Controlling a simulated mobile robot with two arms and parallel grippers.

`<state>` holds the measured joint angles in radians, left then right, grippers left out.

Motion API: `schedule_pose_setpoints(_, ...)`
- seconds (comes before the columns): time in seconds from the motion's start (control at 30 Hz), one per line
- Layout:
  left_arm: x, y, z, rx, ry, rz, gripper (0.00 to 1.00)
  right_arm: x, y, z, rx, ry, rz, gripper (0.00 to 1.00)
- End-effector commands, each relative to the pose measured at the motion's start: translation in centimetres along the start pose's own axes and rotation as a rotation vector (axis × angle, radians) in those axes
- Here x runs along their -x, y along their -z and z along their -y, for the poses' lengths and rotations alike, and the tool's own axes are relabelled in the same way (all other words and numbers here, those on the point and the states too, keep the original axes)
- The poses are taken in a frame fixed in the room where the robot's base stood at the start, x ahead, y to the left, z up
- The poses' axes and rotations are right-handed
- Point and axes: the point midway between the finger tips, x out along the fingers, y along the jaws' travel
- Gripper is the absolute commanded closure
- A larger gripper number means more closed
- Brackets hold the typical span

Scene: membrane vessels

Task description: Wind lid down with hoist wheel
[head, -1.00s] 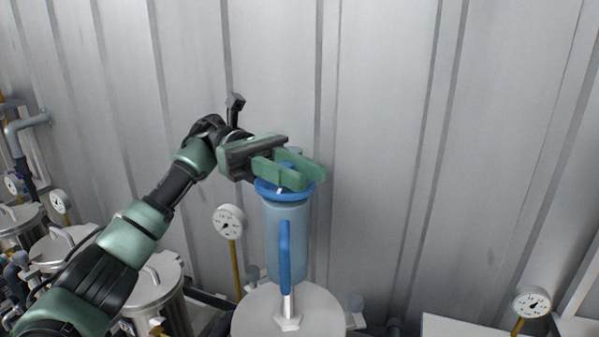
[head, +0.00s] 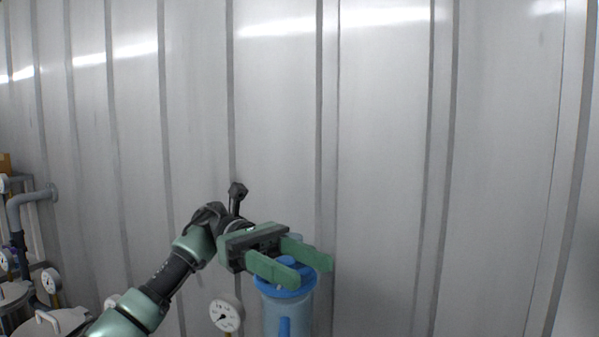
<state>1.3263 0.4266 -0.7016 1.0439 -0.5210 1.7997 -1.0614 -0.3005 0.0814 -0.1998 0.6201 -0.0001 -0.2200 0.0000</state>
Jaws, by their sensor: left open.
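My left gripper (head: 311,271) is open in the lower middle of the head view, with its two green fingers pointing right. The fingers lie at the top of a blue round piece (head: 285,291) with a raised middle, one finger in front and one behind. I cannot tell whether they touch it. This blue piece caps a pale blue cylinder (head: 300,318), cut off by the lower edge. I cannot tell whether the blue piece is the hoist wheel. No lid is clearly seen below it. My right gripper is out of view.
A ribbed metal wall (head: 390,150) fills the background. A round gauge (head: 226,315) stands left of the cylinder. Grey piping (head: 32,200), another gauge (head: 51,281) and a metal vessel (head: 45,322) are at the lower left. The right side is clear up to the wall.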

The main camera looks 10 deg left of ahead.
Motion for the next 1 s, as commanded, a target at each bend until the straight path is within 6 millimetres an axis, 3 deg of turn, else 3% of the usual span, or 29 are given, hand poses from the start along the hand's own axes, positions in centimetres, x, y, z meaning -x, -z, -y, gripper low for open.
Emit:
schedule_pose_setpoints(0.17, 0.0, -2.2, 0.0, -0.006, 0.001, -0.001, 0.52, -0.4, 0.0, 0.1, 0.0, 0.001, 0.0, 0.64)
schedule_pose_setpoints(0.43, -0.1, -8.8, 0.0, -0.006, 0.001, -0.001, 0.52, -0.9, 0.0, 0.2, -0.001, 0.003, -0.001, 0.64)
schedule_pose_setpoints(0.7, -0.1, -15.7, 0.0, -0.004, 0.0, 0.0, 0.52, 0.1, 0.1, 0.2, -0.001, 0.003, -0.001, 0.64)
schedule_pose_setpoints(1.0, 0.0, -19.6, 0.0, -0.002, 0.0, 0.0, 0.52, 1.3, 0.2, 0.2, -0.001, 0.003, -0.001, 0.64)
